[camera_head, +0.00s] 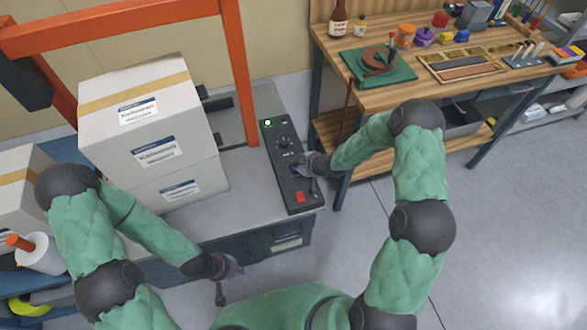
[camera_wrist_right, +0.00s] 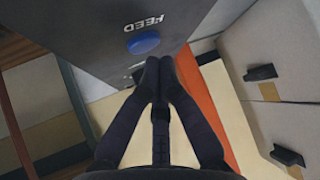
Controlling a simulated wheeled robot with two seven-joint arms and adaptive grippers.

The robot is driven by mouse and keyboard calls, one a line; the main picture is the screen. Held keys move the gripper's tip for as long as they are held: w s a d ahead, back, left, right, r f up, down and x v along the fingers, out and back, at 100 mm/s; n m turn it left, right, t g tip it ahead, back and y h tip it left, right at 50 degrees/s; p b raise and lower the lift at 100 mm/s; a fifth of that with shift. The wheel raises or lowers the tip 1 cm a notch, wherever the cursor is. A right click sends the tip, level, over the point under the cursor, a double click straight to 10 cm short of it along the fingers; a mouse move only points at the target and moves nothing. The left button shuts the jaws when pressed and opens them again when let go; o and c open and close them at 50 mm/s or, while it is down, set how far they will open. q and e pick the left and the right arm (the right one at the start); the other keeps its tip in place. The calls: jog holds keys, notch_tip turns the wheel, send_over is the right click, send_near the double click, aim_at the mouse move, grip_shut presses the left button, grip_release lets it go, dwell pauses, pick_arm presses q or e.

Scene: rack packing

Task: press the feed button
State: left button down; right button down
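The dark control panel (camera_head: 279,157) lies along the right edge of the packing bench. In the right wrist view the blue feed button (camera_wrist_right: 143,42) sits on the panel (camera_wrist_right: 90,25), next to the label FEED. My right gripper (camera_head: 299,166) is over the middle of the panel and hides part of it. In the wrist view the right gripper's fingertips (camera_wrist_right: 160,64) are together and empty, just below the button in the picture; contact is not visible. My left gripper (camera_head: 228,267) hangs in front of the bench, away from the panel; its finger opening is unclear.
The panel also has a green light (camera_head: 267,123), a knob (camera_head: 283,143) and a red button (camera_head: 300,197). Stacked cartons (camera_head: 150,130) stand left of it, under an orange frame (camera_head: 240,75). A wooden workbench (camera_head: 400,85) with tools stands to the right.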

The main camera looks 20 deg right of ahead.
jog(key=shift+f, duration=0.3)
jog(key=shift+f+b, duration=0.35)
jog(key=shift+f, duration=0.05)
dwell(0.6)
dwell(0.4)
jog(key=shift+r+p, duration=0.75)
jog(key=shift+r, duration=0.1)
notch_tip(320, 180, up, 5)
jog(key=p, duration=0.4)
dwell(0.9)
